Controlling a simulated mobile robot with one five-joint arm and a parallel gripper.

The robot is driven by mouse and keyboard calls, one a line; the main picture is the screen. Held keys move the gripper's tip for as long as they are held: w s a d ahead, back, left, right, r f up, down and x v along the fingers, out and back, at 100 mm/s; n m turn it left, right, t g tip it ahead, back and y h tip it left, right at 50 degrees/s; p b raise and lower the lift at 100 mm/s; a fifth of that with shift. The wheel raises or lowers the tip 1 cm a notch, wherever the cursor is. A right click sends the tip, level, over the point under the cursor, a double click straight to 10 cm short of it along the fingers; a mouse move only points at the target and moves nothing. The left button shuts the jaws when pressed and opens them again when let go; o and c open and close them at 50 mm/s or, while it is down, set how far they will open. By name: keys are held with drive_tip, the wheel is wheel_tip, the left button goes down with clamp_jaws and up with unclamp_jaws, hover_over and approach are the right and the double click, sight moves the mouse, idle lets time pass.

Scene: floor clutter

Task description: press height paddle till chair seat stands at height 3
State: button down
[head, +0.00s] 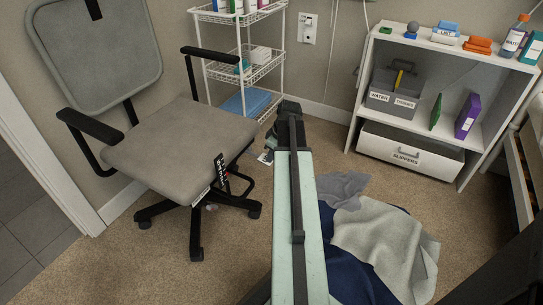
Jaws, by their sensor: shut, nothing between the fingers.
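The office chair has a grey seat (180,140) with black armrests and a grey backrest (95,50), and stands upright at the left. A dark upright scale with light marks (220,170) is at the seat's right front edge; its marks are too small to read. A black looped bar (243,182), which may be the height paddle, sticks out under the seat's right side. My gripper (267,153) is to the right of the seat, apart from it, mostly hidden behind my arm. It is shut and holds nothing.
A white wire cart (245,75) stands behind the chair. A white shelf (462,130) with a slippers drawer (408,155) is at the right. Grey and blue cloths (375,240) lie on the carpet right of my arm. Carpet at the front left is clear.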

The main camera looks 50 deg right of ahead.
drive_tip(key=p+v, duration=0.2)
drive_tip(key=v, duration=0.1)
drive_tip(key=p+v, duration=0.1)
drive_tip(key=p, duration=0.1)
drive_tip(key=shift+w+a+r, duration=0.15)
drive_tip(key=shift+w+r, duration=0.1)
drive_tip(key=shift+r, duration=0.25)
drive_tip(key=s+d+r+p, duration=0.1)
drive_tip(key=s+r+p, duration=0.4)
drive_tip(key=r+p, duration=0.2)
drive_tip(key=shift+d+r+p, duration=0.15)
drive_tip(key=shift+r+p, duration=0.15)
drive_tip(key=shift+p, duration=0.15)
drive_tip(key=shift+w, duration=0.1)
